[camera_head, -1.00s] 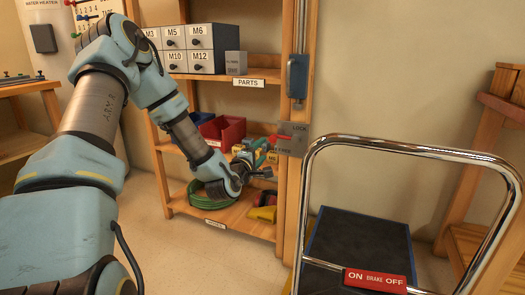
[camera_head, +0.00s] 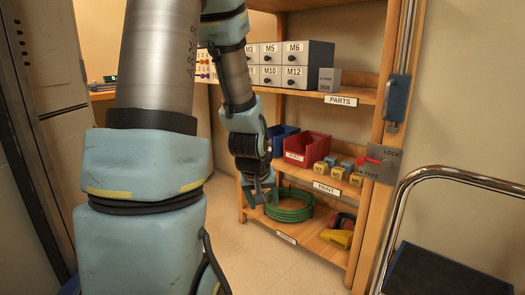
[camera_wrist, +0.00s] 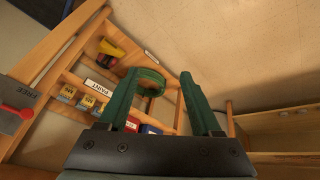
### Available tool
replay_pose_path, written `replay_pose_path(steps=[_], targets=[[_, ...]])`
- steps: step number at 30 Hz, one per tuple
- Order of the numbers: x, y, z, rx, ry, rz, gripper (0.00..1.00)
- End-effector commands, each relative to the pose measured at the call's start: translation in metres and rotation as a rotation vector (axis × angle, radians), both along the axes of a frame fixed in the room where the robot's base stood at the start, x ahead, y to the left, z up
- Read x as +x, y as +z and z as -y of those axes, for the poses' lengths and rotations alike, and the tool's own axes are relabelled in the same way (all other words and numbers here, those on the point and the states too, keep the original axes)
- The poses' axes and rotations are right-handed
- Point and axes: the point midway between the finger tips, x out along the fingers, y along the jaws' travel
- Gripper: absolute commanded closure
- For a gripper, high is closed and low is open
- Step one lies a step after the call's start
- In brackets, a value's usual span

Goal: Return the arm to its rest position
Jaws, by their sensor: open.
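My arm reaches from the left side of the head view, and my gripper (camera_head: 260,192) hangs pointing down in front of the shelf unit, by the lower shelf. In the wrist view my gripper (camera_wrist: 168,98) shows two green fingers spread apart with nothing held between them. A green coiled hose (camera_head: 292,208) lies on the lower shelf just behind the gripper in the head view. The gripper overlaps the hose in the picture, and I cannot tell if they touch.
The shelf holds a red bin (camera_head: 306,148), a blue bin (camera_head: 283,137), small yellow boxes (camera_head: 338,173) and grey drawers (camera_head: 294,62). A lock plate with a red lever (camera_head: 373,160) is on the post. A chrome-handled cart (camera_head: 440,178) stands right. Floor before the shelf is clear.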

Motion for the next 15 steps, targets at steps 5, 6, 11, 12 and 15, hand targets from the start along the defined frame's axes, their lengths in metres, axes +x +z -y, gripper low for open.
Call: replay_pose_path(steps=[5, 6, 11, 12, 15], targets=[[-0.057, 0.017, -0.047, 0.118, -0.046, -0.152, 0.34], [-0.070, 0.021, -0.054, 0.132, -0.056, -0.185, 0.34], [-0.109, 0.045, -0.072, 0.158, -0.097, -0.291, 0.34], [-0.108, 0.054, -0.071, 0.157, -0.097, -0.290, 0.34], [-0.107, 0.072, -0.071, 0.157, -0.096, -0.290, 0.34]])
